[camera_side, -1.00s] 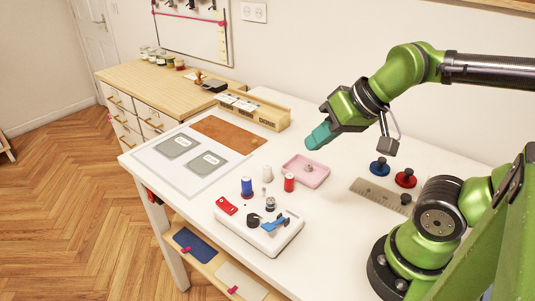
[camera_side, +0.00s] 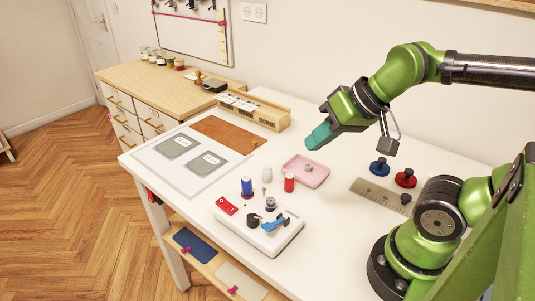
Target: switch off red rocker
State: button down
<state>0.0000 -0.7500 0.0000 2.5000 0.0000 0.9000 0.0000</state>
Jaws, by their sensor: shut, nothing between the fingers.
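The red rocker (camera_side: 227,206) sits at the left end of the white control box (camera_side: 290,241) near the table's front edge. At this size I cannot tell which way the rocker is tipped. A black knob (camera_side: 253,219) and a blue lever (camera_side: 274,224) are on the same box, to the right of the rocker. My gripper (camera_side: 313,143) with teal fingertips is shut and empty. It is in the air above the table, up and to the right of the box, well apart from the rocker.
Blue (camera_side: 246,187), white and red (camera_side: 289,182) spools stand just behind the box. A pink tray (camera_side: 306,171) lies behind them. Blue (camera_side: 379,167) and red (camera_side: 405,178) knobbed pieces and a metal ruler (camera_side: 378,193) lie to the right. A brown mat (camera_side: 228,135) lies farther back.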

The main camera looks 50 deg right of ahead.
jog(key=n+g+h, duration=0.2)
jog(key=n+g, duration=0.3)
jog(key=n, duration=1.6)
send_over(222, 202)
jog(key=s, duration=0.3)
notch_tip(222, 202, down, 5)
jog(key=shift+w+a+n, duration=0.1)
jog(key=shift+w+n, duration=0.05)
jog(key=shift+n, duration=0.35)
jog(key=shift+f, duration=0.1)
jog(key=f, duration=0.4)
jog(key=w+f, duration=0.1)
jog(key=f, duration=0.4)
jog(key=w+f, duration=0.1)
jog(key=f, duration=0.3)
jog(key=shift+w+f, duration=0.1)
jog(key=shift+f, duration=0.3)
